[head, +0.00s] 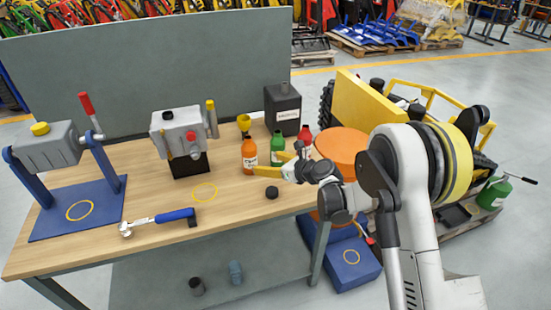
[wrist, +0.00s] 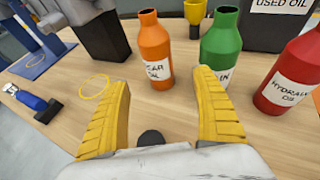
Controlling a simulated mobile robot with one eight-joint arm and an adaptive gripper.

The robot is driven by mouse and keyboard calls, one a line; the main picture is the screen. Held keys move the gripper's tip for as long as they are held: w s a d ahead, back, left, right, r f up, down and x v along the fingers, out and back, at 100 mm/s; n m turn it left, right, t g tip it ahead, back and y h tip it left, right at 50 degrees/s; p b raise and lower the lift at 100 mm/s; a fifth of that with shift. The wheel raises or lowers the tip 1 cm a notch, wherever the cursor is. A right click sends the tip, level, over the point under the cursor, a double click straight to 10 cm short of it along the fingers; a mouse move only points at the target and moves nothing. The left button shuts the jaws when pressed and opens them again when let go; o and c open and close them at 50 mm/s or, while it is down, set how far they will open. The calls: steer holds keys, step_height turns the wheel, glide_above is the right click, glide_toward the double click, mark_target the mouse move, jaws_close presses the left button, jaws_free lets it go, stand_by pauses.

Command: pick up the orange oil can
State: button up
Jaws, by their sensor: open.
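The orange oil can (head: 249,153) is an upright bottle with a white label and dark open top, standing on the wooden workbench. In the wrist view the orange can (wrist: 155,52) stands just beyond my fingertips, between their lines, with its label facing me. My gripper (head: 281,164) is over the bench's right part, close to the can. Its yellow fingers (wrist: 163,98) are spread open with nothing between them. I cannot tell whether a finger touches the can.
A green bottle (wrist: 221,42) stands close to the right of the can, and a red bottle (wrist: 291,80) farther right. A black used-oil container (head: 283,108) and yellow funnel (head: 244,122) are behind. A black cap (head: 272,192) lies in front. A blue-handled tool (head: 160,219) lies left.

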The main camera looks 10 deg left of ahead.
mark_target(250, 159)
steer(key=shift+w+a+f, duration=0.15)
steer(key=shift+a+f, duration=0.15)
steer(key=b+x, duration=0.4)
steer(key=x, duration=0.6)
steer(key=shift+a, duration=0.1)
steer(key=c, duration=1.5)
